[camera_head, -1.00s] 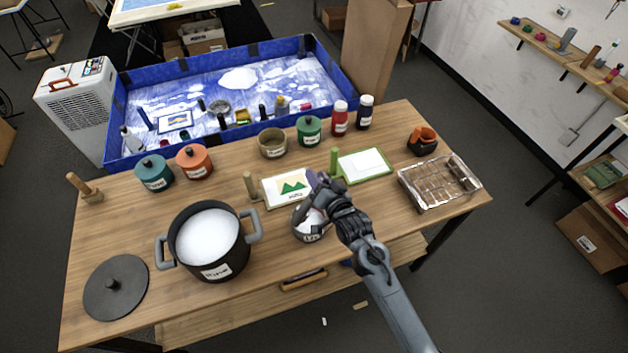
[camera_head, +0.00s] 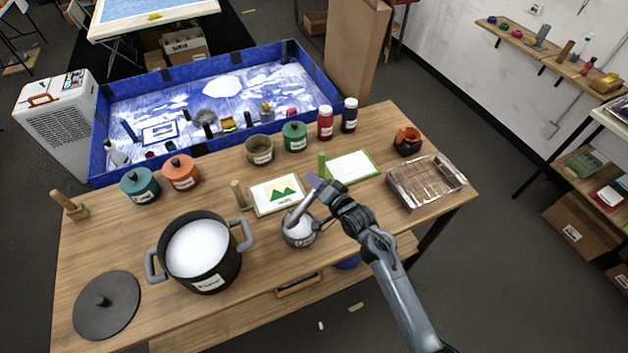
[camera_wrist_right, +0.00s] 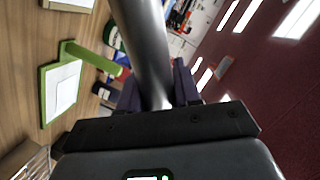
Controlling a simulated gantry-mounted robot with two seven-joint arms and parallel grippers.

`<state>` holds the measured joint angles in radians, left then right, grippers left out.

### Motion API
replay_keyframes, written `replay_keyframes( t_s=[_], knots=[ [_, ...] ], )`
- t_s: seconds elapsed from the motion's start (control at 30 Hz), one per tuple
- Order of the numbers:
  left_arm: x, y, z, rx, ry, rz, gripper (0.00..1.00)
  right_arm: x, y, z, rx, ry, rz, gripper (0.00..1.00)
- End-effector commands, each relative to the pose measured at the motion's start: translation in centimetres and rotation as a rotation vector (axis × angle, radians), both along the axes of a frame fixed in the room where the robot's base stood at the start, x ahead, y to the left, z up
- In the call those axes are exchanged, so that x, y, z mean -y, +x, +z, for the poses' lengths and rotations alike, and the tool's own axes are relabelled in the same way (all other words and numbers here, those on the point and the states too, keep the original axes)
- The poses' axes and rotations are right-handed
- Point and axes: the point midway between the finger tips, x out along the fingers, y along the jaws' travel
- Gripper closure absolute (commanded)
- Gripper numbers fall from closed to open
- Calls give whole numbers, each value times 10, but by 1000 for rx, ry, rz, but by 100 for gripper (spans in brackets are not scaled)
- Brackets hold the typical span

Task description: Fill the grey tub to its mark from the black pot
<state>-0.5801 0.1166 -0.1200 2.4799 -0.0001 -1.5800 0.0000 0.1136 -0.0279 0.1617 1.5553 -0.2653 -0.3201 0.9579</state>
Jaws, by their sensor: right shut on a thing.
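The black pot (camera_head: 228,268), with two grey handles and a white label, stands on the table's left half and holds white material. The small round grey tub (camera_head: 287,239), with a label on its side, stands to its right with white material inside. Its mark cannot be made out. My right gripper (camera_head: 318,188) is shut on a grey metal ladle handle (camera_head: 299,211), which slants down to the tub; the ladle's lower end is hard to make out there. The right wrist view shows the handle (camera_wrist_right: 147,45) between the purple-grey fingers. My left gripper is not in view.
A black lid (camera_head: 115,318) lies at the front left. Two printing frames (camera_head: 258,204) (camera_head: 374,169), lidded teal and orange pots, an olive tub (camera_head: 260,160) and bottles stand behind. Bare wood lies between pot and tub.

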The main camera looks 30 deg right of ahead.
Motion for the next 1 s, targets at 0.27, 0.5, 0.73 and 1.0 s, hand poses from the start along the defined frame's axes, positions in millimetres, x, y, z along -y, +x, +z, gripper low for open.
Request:
replay_keyframes(
  t_s=[0.27,0.5,0.73,1.0],
  knots=[
    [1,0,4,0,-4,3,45,10,3,-8,-20,85,0,100],
    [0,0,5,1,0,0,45,17,5,-18,-40,157,0,100],
    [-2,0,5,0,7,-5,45,24,7,-27,-58,226,-1,100],
    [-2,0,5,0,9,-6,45,31,9,-39,-79,306,0,100]
  ],
)
